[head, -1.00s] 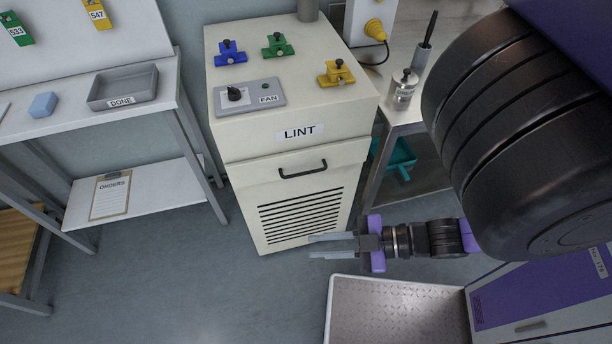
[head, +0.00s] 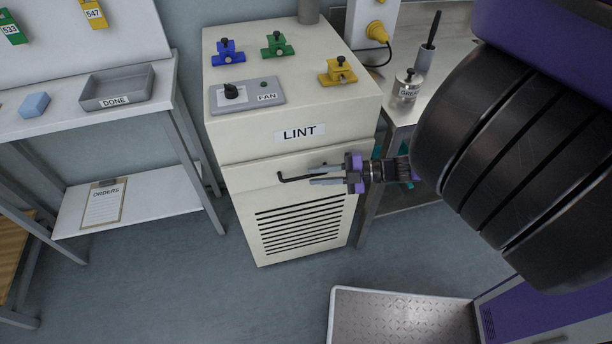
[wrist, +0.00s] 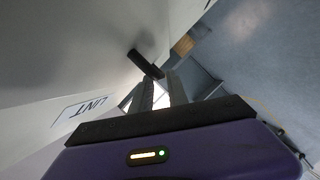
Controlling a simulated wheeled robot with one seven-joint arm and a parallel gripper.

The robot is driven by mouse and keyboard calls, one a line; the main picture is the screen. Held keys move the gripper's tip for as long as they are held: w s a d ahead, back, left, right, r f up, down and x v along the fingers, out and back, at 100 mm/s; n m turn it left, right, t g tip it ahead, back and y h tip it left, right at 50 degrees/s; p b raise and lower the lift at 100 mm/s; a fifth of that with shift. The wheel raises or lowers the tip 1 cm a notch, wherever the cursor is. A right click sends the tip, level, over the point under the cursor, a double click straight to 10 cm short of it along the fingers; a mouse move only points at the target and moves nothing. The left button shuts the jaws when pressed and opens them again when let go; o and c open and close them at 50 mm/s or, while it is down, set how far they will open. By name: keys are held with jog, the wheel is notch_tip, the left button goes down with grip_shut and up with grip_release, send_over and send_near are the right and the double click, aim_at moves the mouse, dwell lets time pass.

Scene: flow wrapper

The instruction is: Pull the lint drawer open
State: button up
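The cream LINT cabinet (head: 235,150) stands in the middle of the head view. Its lint drawer front (head: 240,177) sits flush under the body, above a slatted vent, and looks closed. The dark bar handle (head: 287,179) is on the drawer; its right part is partly hidden by my fingers. My gripper (head: 315,175) reaches in from the right at handle height, its fingers apart. In the wrist view the handle (wrist: 145,62) lies at the tips of my gripper (wrist: 158,84), with a gap between the fingers. I cannot tell whether they touch it.
A fan control panel (head: 247,95) and blue, green and yellow clamp-like pieces sit on the cabinet top. A bench with a DONE tray (head: 117,103) is at left. A metal-plated platform (head: 400,310) is at lower right. The floor before the cabinet is clear.

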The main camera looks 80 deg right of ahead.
aim_at(306, 176)
jog(key=shift+x, duration=1.9)
grip_shut()
